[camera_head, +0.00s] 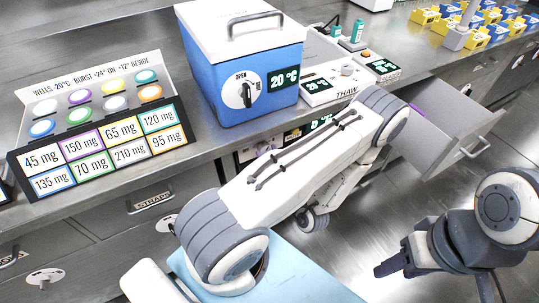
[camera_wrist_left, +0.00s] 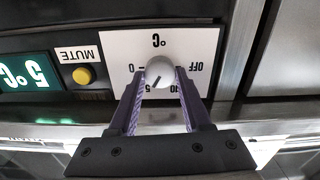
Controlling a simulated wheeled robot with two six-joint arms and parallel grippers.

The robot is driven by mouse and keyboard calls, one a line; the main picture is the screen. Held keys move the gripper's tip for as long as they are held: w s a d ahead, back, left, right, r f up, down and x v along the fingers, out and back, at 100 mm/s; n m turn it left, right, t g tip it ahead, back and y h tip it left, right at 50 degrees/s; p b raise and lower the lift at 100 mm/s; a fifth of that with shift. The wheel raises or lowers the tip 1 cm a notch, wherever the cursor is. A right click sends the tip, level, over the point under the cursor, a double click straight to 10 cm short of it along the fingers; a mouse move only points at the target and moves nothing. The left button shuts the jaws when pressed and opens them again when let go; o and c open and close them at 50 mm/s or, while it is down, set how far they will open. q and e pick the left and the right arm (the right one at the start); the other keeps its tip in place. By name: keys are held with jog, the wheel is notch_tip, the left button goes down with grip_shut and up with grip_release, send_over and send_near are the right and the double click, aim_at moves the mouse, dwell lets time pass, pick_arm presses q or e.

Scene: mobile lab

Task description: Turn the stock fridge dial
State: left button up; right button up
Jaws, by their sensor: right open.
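The dial is a round whitish knob (camera_wrist_left: 159,71) on a white panel (camera_wrist_left: 205,48) marked OFF, 0 and °C, upside down in the left wrist view. A dark pointer mark shows on the knob. My left gripper (camera_wrist_left: 160,78) has its purple fingers on both sides of the knob and appears shut on it. A green 5 °C display (camera_wrist_left: 25,72) and a yellow MUTE button (camera_wrist_left: 84,75) sit beside the panel. My right gripper (camera_head: 388,267) is open and empty at the lower right.
The blue cooler (camera_head: 255,85) with its own OPEN dial stands on the bench, next to the THAW unit (camera_head: 330,84). The labelled dose board (camera_head: 100,155) is at left. An open drawer (camera_head: 450,135) sticks out at right. Floor is clear around my right gripper.

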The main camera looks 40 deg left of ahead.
pick_arm(q)
jog(key=shift+m, duration=0.4)
grip_shut()
jog(key=shift+r+m+p, duration=0.1)
jog(key=shift+m+p, duration=0.45)
jog(key=shift+m, duration=0.05)
jog(key=m+p, duration=0.1)
jog(key=m, duration=0.2)
jog(key=m+p, duration=0.1)
jog(key=m, duration=0.3)
jog(key=shift+m+p, duration=0.5)
jog(key=shift+m, duration=0.9)
jog(key=o, duration=1.2)
grip_release()
jog(key=shift+d, duration=0.1)
